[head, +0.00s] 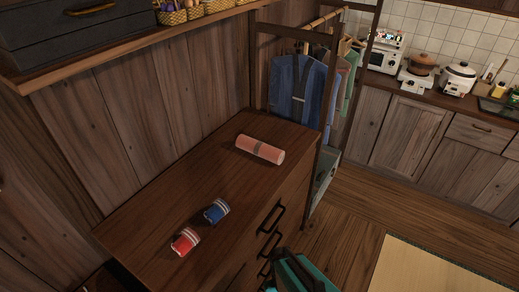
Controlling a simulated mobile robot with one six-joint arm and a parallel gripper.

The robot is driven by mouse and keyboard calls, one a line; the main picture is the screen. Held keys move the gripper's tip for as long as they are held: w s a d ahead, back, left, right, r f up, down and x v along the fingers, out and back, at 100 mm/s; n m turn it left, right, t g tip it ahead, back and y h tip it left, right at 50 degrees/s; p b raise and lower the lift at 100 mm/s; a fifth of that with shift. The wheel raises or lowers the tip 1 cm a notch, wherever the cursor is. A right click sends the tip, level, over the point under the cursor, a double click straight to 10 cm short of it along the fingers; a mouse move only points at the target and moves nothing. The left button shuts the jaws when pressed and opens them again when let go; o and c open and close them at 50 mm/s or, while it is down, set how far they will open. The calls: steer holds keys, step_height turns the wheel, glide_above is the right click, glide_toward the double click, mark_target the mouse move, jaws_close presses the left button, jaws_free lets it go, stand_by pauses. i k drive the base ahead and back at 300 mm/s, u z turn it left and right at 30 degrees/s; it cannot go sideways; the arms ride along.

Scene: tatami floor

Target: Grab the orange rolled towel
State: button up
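The orange rolled towel (247,144), salmon-orange with a greyish band around its middle, lies on its side on the dark wooden dresser top (175,195). It is near the back right end of the top, with nothing touching it. A dark and teal part that looks like my gripper (296,273) shows at the bottom edge, in front of the dresser drawers. It is well apart from the towel, and the frame cuts it off. I cannot make out whether its fingers are open or shut.
A blue can-like item (216,211) and a red one (185,241) lie nearer on the dresser top. A shelf (140,45) with a dark box and baskets overhangs the back left. Clothes (300,85) hang behind the dresser. Floor on the right is clear.

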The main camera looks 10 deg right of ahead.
mark_target(276, 156)
steer(key=z, duration=0.4)
steer(key=k, duration=0.7)
steer(key=u, duration=1.45)
